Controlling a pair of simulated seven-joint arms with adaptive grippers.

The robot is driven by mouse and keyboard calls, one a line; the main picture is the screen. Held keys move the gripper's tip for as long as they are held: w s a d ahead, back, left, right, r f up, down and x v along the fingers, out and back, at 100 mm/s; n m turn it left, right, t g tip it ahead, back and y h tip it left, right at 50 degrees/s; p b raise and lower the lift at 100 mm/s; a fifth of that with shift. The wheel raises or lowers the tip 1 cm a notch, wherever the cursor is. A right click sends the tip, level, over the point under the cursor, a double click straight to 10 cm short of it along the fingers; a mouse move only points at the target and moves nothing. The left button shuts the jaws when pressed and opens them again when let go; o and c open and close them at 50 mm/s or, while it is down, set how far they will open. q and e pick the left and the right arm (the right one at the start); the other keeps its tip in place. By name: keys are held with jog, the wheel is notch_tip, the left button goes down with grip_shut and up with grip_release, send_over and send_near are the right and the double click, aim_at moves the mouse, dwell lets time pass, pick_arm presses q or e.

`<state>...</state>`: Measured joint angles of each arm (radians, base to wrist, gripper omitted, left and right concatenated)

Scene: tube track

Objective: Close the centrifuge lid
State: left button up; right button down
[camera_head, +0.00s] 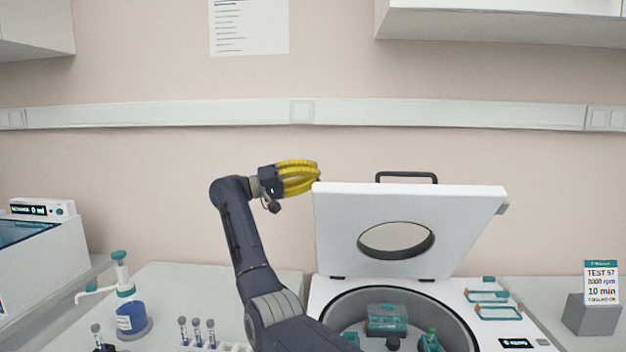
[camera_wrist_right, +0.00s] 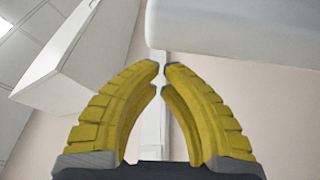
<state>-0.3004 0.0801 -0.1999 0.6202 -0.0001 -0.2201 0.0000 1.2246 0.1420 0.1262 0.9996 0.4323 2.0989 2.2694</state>
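The white centrifuge lid (camera_head: 335,232) stands raised and upright at the back of the centrifuge (camera_head: 318,300), with a round window and a dark handle (camera_head: 407,175) on its top edge. The bowl below is uncovered and shows a rotor with teal holders (camera_head: 387,320). My right gripper (camera_head: 318,172), with yellow fingers, is just left of the lid's upper left corner. In the right wrist view, its fingertips (camera_wrist_right: 160,70) nearly meet with a small gap and nothing between them. The lid's pale edge (camera_wrist_right: 240,25) seems to fill the upper right there. My left gripper is not in view.
A blue-liquid dispenser bottle (camera_head: 130,318) and a rack with several tubes (camera_head: 197,332) stand on the left bench. A water bath (camera_head: 35,255) is at far left. A grey block with a test sign (camera_head: 602,283) is at right. Wall cabinets hang above.

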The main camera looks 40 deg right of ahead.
jog(key=shift+s+a+f, duration=0.45)
dwell(0.3)
jog(key=s+a+f+m+g, duration=0.1)
jog(key=s+a+f+m, duration=0.1)
jog(key=s+a+f, duration=0.4)
jog(key=s+a+f+m+g, duration=0.1)
jog(key=s+a+f+m, duration=0.2)
jog(key=s+a+f, duration=0.3)
jog(key=shift+s+a+f, duration=0.15)
jog(key=shift+a+f, duration=0.5)
jog(key=shift+f, duration=1.6)
jog(key=shift+r, duration=0.1)
